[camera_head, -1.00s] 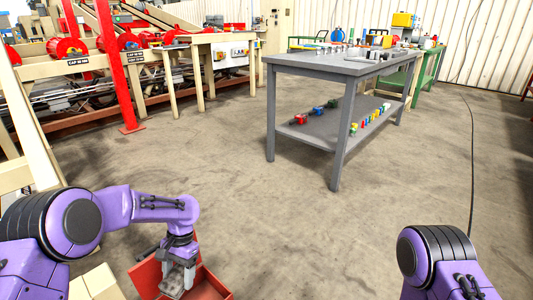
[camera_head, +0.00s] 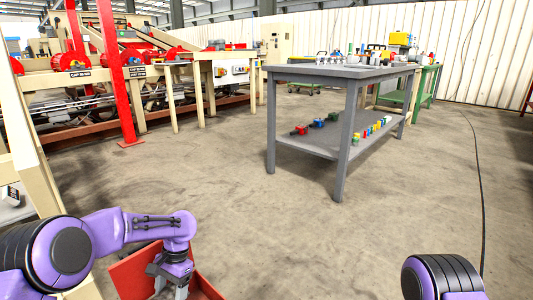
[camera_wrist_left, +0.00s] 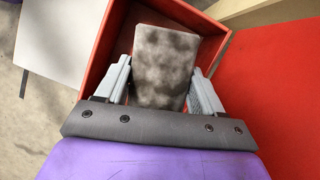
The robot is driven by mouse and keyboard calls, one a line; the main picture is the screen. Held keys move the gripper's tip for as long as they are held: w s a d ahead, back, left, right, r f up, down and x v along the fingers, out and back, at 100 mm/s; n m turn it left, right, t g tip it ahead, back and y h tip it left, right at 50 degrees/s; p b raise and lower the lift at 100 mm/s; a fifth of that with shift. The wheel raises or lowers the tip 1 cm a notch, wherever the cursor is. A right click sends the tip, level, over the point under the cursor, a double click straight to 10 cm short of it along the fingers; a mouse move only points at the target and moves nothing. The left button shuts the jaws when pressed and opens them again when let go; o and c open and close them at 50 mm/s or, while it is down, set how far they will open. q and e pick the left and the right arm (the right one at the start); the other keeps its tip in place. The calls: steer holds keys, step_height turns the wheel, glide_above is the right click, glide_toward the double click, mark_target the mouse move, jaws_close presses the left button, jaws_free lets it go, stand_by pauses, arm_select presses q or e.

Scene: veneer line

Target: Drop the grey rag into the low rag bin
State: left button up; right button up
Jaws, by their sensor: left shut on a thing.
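My left gripper (camera_wrist_left: 162,88) is shut on the grey rag (camera_wrist_left: 165,62), a flat, blotchy grey piece between its two fingers in the left wrist view. The low rag bin is an open red box; its wall (camera_wrist_left: 98,48) shows around the rag in the left wrist view. In the head view the bin (camera_head: 130,274) is at the bottom left, with my left gripper (camera_head: 168,287) pointing down over its opening. The exact height of the rag relative to the rim cannot be told. My right gripper is out of view; only part of the right arm shows.
A grey two-level table (camera_head: 350,74) stands ahead, with small coloured parts on its lower shelf (camera_head: 310,140). Red and cream machinery (camera_head: 85,80) fills the far left. The concrete floor (camera_head: 230,190) between is clear. A black cable (camera_head: 478,170) runs along the right.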

arm_select(q)
steer(key=shift+r, duration=0.15)
steer(key=o, duration=1.1)
steer(key=p+v, duration=0.4)
steer(key=v, duration=0.5)
steer(key=shift+r+p, duration=0.2)
steer(key=shift+p, duration=0.2)
steer(key=shift+w+d+r, duration=0.15)
steer(key=shift+w+r, duration=0.05)
steer(key=shift+r, duration=0.3)
